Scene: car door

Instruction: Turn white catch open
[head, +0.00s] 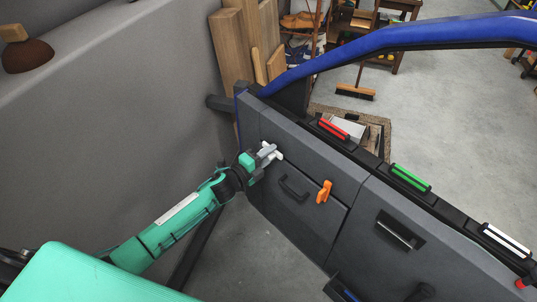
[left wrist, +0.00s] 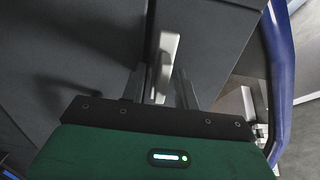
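The white catch (head: 277,153) is on the upper left part of the grey car door panel (head: 325,160). My left gripper (head: 268,152) is at the catch, in front of the panel. In the left wrist view the white catch (left wrist: 169,50) runs down between the two fingers of my left gripper (left wrist: 160,84). The fingers stand apart, with a dark gap beside the catch, so they do not look closed on it. The fingertips partly cover the catch in the head view. My right gripper is not in view.
An orange catch (head: 324,192) and a dark handle (head: 294,188) are right of the white catch. Red (head: 333,128), green (head: 410,178) and white (head: 506,241) bars lie along the door's top edge. The blue window frame (head: 400,36) arches above. A grey wall (head: 110,110) is close on the left.

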